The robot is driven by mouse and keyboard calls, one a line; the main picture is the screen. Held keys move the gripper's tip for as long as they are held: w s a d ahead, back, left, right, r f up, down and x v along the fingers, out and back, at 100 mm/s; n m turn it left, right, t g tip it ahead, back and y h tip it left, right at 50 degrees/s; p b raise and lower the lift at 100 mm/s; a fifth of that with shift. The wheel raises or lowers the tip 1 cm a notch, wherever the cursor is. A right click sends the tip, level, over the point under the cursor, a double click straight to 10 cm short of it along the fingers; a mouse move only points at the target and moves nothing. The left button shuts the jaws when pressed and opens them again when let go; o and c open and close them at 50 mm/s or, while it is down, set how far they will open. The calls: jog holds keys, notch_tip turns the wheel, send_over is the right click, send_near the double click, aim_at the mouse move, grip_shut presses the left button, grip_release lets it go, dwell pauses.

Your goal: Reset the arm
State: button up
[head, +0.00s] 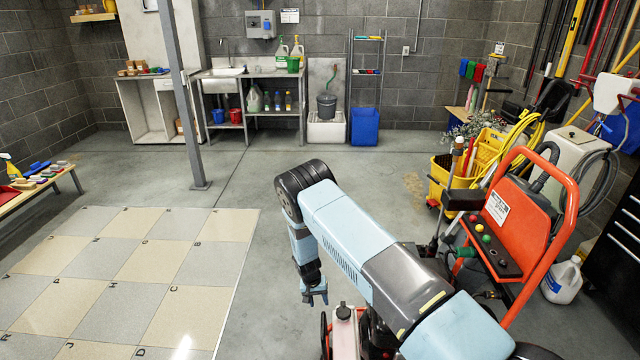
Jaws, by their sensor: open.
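My arm reaches forward from the bottom right in the head view and bends down at its far end. My gripper (315,296) hangs at the end, pointing down, above the grey floor just right of the tiled panel (232,283). Its fingers look small and apart, with nothing seen between them. Part of the wrist is hidden behind the arm link.
An orange-framed machine (500,225) stands close on the right, with a yellow mop bucket (440,185) behind it. A white jug (562,282) is at far right. A grey post (184,100) stands beyond the panel. The middle floor is clear.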

jog(key=w+d+r+t+y, duration=0.15)
jog(key=d+r, duration=0.25)
jog(key=r, duration=1.6)
jog(key=w+d+r+y, duration=0.1)
jog(key=w+d+r, duration=0.15)
jog(key=r, duration=1.75)
jog(key=s+d+r+t, duration=0.1)
jog(key=s+d+r, duration=0.35)
jog(key=r, duration=0.55)
jog(key=s+d+r, duration=0.4)
jog(key=s+r, duration=0.2)
jog(key=r, duration=0.3)
jog(key=s+d+r+t, duration=0.1)
jog(key=s+d+r, duration=0.4)
jog(key=s, duration=0.5)
jog(key=s+d+r+t, duration=0.1)
jog(key=s+d+r, duration=0.1)
jog(key=s+r, duration=0.7)
jog(key=s+d+f+t, duration=0.1)
jog(key=s+d, duration=0.1)
jog(key=s, duration=1)
jog(key=shift+d, duration=0.2)
jog(key=shift+f, duration=0.1)
jog(key=shift+c, duration=0.5)
